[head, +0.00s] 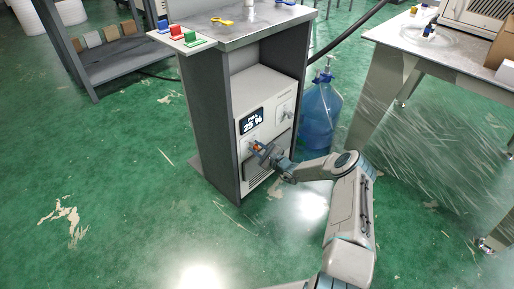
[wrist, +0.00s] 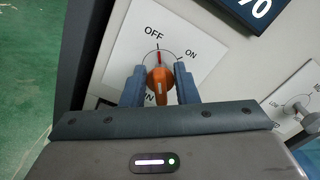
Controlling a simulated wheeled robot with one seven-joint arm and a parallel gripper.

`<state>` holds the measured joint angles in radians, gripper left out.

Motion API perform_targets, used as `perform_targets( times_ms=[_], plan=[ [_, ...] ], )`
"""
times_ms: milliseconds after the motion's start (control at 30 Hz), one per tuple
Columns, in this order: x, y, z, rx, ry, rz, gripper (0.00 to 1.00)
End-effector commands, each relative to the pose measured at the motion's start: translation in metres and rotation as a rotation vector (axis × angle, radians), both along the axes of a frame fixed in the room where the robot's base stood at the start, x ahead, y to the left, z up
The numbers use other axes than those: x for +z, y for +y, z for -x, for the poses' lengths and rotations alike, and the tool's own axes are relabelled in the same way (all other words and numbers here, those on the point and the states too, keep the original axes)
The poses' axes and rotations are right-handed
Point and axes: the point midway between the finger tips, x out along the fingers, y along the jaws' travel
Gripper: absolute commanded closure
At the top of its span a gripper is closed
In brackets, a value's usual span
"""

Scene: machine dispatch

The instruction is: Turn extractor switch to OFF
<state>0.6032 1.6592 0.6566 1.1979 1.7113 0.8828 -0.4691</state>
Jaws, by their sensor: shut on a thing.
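The extractor switch is an orange knob (wrist: 160,85) on a white label plate (wrist: 125,42) in the wrist view. A red mark shows just above the knob, towards OFF. The knob stands roughly upright in the picture, with a pale line on its face. My gripper (wrist: 160,72) has one finger on each side of the knob and is shut on it. In the head view my gripper (head: 262,152) is at the front of the white machine (head: 268,92), largely covering the knob.
The machine stands inside a grey cabinet (head: 212,120). A blue water bottle (head: 320,118) stands right of it. Open green floor lies left.

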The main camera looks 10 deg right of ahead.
Motion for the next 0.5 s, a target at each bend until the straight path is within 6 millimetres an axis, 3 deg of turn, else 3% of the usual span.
perform_targets(
  times_ms=[500],
  plan=[
    [-0.0012, -0.0002, 0.0006, 0.000, -0.022, 0.033, 0.96]
  ],
)
